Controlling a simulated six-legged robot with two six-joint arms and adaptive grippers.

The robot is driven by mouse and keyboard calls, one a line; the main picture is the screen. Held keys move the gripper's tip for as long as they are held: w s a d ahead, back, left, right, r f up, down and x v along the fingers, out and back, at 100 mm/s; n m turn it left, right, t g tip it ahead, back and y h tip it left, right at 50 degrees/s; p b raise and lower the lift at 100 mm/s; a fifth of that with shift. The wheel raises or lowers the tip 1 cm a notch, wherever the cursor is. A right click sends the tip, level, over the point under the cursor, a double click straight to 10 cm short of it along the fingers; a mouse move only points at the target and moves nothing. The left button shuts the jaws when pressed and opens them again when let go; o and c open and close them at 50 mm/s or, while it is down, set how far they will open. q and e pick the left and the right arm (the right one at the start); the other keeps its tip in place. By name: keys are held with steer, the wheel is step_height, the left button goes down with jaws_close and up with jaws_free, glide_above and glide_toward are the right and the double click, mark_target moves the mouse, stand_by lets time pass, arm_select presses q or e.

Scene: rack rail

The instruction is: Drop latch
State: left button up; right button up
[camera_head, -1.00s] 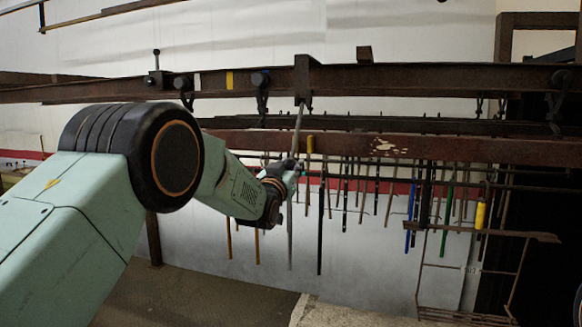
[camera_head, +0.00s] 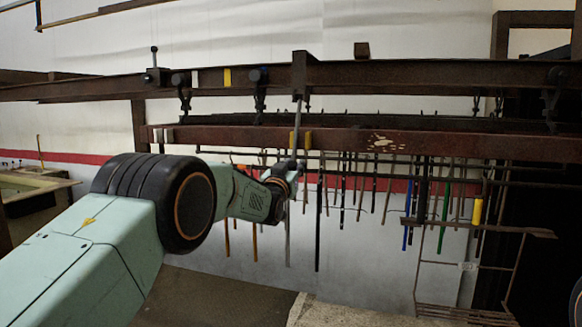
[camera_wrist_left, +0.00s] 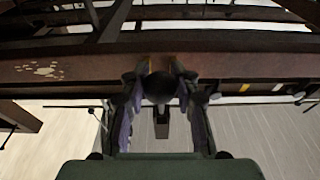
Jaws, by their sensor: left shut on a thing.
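A dark block (camera_head: 299,72) sits on the upper brown rail. A thin grey rod (camera_head: 297,125), perhaps the latch bar, hangs from it, slightly tilted, and passes in front of the lower rail between two yellow marks (camera_head: 308,140). My left gripper (camera_head: 292,168) is at the rod's lower end, just below the lower rail, shut on it. In the left wrist view its fingers (camera_wrist_left: 160,92) close around a dark round end (camera_wrist_left: 158,86), and part of the rod is hidden. My right gripper is not in view.
The lower rail (camera_head: 430,145) crosses behind the gripper. Several thin rods hang behind and below it. A black-knobbed lever (camera_head: 155,68) and dark clamps (camera_head: 259,85) are on the upper rail. A wire rack (camera_head: 465,280) stands at the lower right.

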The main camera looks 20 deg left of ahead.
arm_select(q)
steer(key=shift+w+f, duration=0.35)
steer(key=shift+w, duration=0.4)
steer(key=shift+w+f, duration=0.3)
steer(key=shift+w, duration=0.45)
steer(key=o, duration=1)
steer(key=shift+o, duration=0.2)
steer(key=shift+r, duration=0.1)
steer(key=shift+s, duration=0.1)
steer(key=r+b+v, duration=0.1)
steer(key=b+v, duration=0.1)
steer(key=v, duration=0.4)
steer(key=shift+s+b, duration=0.4)
steer(key=shift+s, duration=0.1)
steer(key=shift+r, duration=0.15)
